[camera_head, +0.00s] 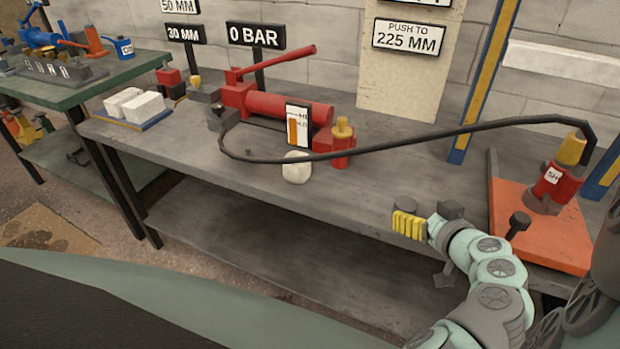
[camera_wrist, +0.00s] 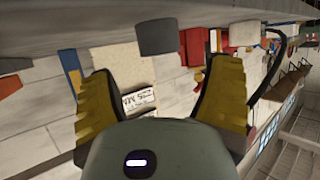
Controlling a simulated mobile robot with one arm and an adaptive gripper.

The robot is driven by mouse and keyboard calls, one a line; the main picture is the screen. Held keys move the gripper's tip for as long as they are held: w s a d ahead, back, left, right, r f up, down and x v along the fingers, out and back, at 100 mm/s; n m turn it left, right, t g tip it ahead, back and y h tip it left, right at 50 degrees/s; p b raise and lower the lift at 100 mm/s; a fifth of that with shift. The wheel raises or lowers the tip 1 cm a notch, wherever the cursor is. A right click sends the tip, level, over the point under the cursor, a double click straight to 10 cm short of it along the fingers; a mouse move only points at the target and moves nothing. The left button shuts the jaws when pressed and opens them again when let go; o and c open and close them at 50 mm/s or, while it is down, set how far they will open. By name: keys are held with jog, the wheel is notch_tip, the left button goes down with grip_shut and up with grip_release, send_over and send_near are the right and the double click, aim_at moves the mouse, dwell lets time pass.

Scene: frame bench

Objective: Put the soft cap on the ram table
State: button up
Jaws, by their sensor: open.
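A small white rounded piece (camera_head: 296,167) stands upright on the grey bench in front of the red hand pump; I take it for the soft cap, though no label confirms this. A red ram (camera_head: 555,186) with a yellow top stands on an orange-red plate (camera_head: 545,235) at the right end, which may be the ram table. My gripper (camera_head: 409,224) is over the front edge of the bench, between the white piece and the plate and apart from both. In the wrist view its yellow-padded fingers (camera_wrist: 160,85) are spread, with nothing held between them.
A black hose (camera_head: 400,140) arches from the pump (camera_head: 280,105) to the ram. White blocks (camera_head: 135,105) lie at the left. The grey bench (camera_head: 350,200) has clear room centrally.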

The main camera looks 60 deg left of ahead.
jog(key=v, duration=0.6)
jog(key=shift+d+b, duration=0.2)
jog(key=shift+b, duration=0.25)
jog(key=shift+s+r, duration=0.1)
